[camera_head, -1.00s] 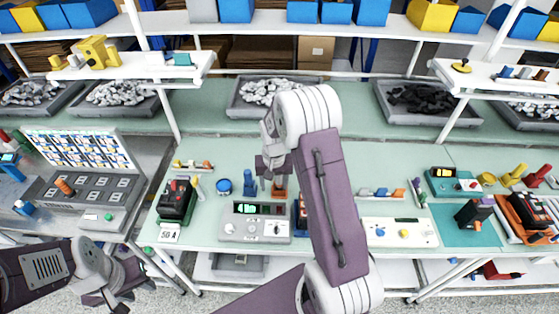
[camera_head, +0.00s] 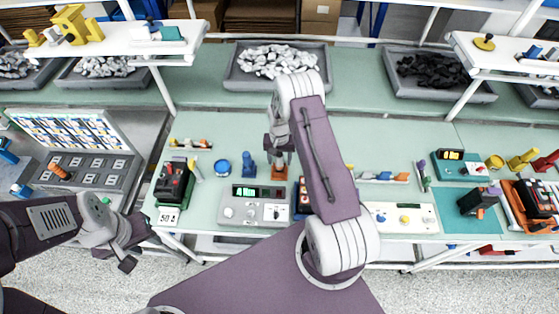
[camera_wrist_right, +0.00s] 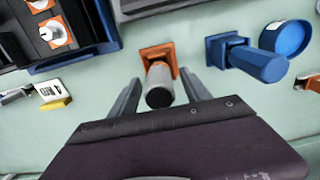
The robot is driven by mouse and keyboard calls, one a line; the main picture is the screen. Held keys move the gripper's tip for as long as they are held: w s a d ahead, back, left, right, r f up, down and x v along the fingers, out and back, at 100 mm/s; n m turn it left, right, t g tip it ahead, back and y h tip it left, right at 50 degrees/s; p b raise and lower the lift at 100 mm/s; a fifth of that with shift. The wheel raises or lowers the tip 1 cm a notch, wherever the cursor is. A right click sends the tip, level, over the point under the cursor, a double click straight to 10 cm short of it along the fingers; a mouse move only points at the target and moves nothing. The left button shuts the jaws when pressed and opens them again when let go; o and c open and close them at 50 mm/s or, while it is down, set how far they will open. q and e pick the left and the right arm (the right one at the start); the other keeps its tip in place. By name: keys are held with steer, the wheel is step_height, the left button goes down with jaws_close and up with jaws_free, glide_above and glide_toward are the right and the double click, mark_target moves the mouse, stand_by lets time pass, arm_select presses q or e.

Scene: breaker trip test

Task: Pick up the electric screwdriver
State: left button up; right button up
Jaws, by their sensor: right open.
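A grey cylinder in a square orange base (camera_wrist_right: 160,92) stands on the green bench; I take it for the electric screwdriver but cannot be sure. In the head view its orange base (camera_head: 279,171) shows just below my right gripper (camera_head: 280,152), partly hidden by it. In the right wrist view the open fingers of my right gripper (camera_wrist_right: 162,78) lie on either side of the cylinder; I cannot tell whether they touch it. My left gripper (camera_head: 134,246) is at the lower left, off the bench's front edge, with its fingers apart and empty.
A blue hexagonal piece (camera_wrist_right: 258,62) and a round blue container (camera_wrist_right: 287,38) stand close beside the orange base. A grey control panel (camera_head: 252,206) sits in front of it. A black and red device (camera_head: 174,184) is to the left. Grey bins (camera_head: 277,88) line the back.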

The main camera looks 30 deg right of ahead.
steer(key=shift+s+a+f, duration=0.15)
steer(key=shift+s+f, duration=0.1)
steer(key=shift+f, duration=0.2)
steer(key=shift+s+a+f, duration=0.15)
steer(key=shift+s+f, duration=0.05)
steer(key=shift+f, duration=0.2)
steer(key=shift+w+d+f, duration=0.15)
steer(key=shift+w, duration=0.05)
steer(key=shift+c, duration=0.7)
steer(key=shift+w, duration=0.1)
steer(key=c, duration=1)
jaws_close()
arm_select(q)
steer(key=shift+s+a+r, duration=0.25)
steer(key=shift+s+r, duration=0.1)
steer(key=shift+r, duration=0.2)
steer(key=shift+f, duration=0.1)
